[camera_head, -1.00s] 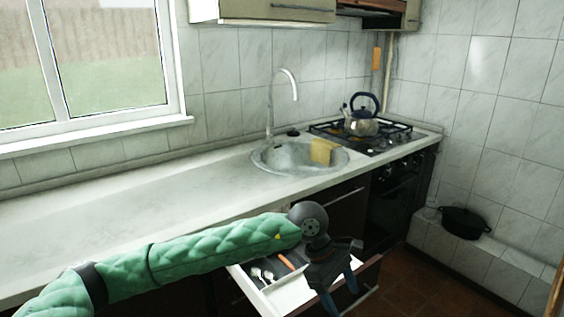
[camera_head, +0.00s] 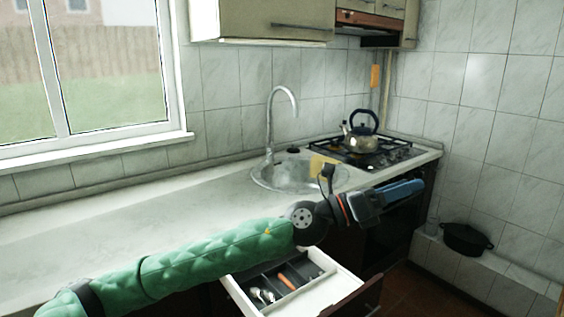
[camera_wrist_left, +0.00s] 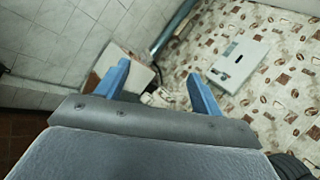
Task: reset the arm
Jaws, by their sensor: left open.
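My left arm (camera_head: 215,256), in a green quilted sleeve, reaches in from the lower left of the head view. Its left gripper (camera_head: 418,186) has blue fingers, points to the right and is held above and beyond the open drawer, in front of the oven. In the left wrist view the two blue fingers of the left gripper (camera_wrist_left: 158,72) stand apart with nothing between them. My right gripper is not in view.
An open white drawer (camera_head: 335,283) holds cutlery in a dark tray (camera_head: 262,281). Behind are the counter (camera_head: 130,213), sink (camera_head: 285,180) with a yellow sponge (camera_head: 319,164), and a kettle (camera_head: 360,135) on the hob. A black pot (camera_head: 466,240) stands on the tiled ledge at right.

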